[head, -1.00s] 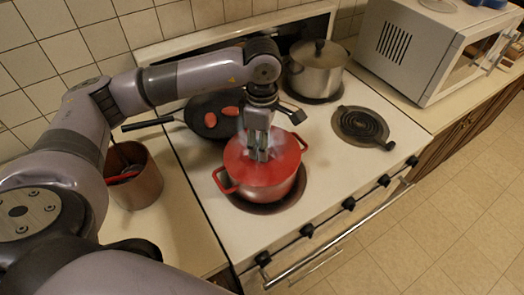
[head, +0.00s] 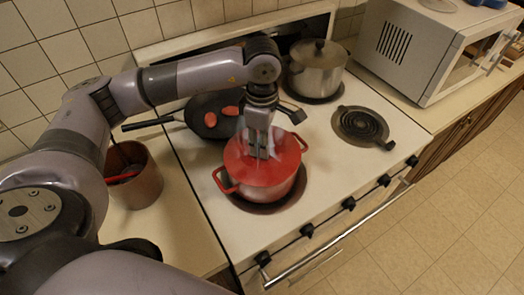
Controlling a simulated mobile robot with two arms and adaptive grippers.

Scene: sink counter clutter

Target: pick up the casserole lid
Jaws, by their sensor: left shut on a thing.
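A red casserole pot (head: 283,193) with two side handles stands on the front left burner of the white stove. Its red lid (head: 250,173) sits on top of the pot, level as far as I can see. My left gripper (head: 260,153) points straight down over the middle of the lid. It is shut on the lid's grip, which its fingers mostly hide. I cannot tell any gap between lid and pot. My right gripper is not in view.
A black pan (head: 205,118) with red parts lies behind the casserole. A steel pot (head: 317,70) stands on the back right burner. The front right burner (head: 362,124) is bare. A brown crock (head: 140,183) stands left; a microwave (head: 425,50) stands right.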

